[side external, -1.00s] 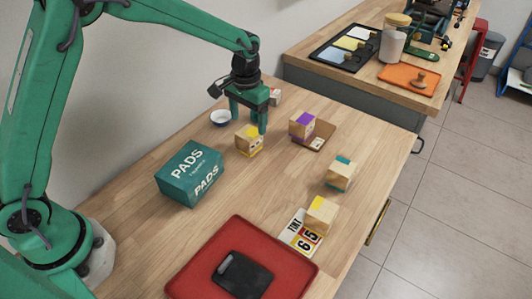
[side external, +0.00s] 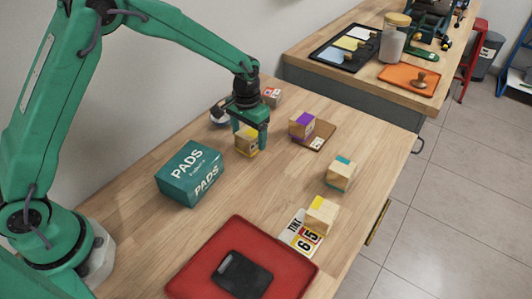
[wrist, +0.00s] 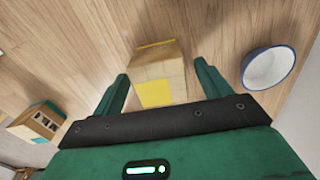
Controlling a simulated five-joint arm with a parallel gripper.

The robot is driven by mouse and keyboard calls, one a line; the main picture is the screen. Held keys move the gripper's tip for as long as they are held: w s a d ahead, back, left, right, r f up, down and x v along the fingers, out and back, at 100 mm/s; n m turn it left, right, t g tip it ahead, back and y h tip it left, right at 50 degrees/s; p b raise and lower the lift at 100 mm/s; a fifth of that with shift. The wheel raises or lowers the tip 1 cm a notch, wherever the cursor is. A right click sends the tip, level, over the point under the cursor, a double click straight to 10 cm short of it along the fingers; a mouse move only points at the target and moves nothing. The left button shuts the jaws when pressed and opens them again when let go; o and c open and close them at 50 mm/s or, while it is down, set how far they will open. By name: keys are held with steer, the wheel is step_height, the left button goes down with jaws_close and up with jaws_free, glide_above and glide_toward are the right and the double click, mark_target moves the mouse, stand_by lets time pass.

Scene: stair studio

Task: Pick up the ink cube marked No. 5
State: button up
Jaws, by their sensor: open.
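My gripper (side external: 250,138) is open and lowered over a wooden cube with a yellow patch (side external: 246,146). In the wrist view the cube (wrist: 160,72) lies between the two spread fingers of my gripper (wrist: 163,75), with a gap on each side. Other wooden cubes stand on the bench: one with purple (side external: 301,126), one with teal (side external: 341,174), one with yellow (side external: 321,216) on a tint card (side external: 298,236), and one with red (side external: 271,96) at the back. I cannot read a number on any cube.
A teal PADS box (side external: 190,175) stands left of the gripper. A white bowl with a blue rim (wrist: 269,67) is close by, partly hidden in the side view. A brown board (side external: 322,136) lies beside the purple cube. A red tray (side external: 192,278) is in front.

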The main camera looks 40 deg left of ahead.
steer(key=shift+f, duration=1.1)
steer(key=c, duration=1.1)
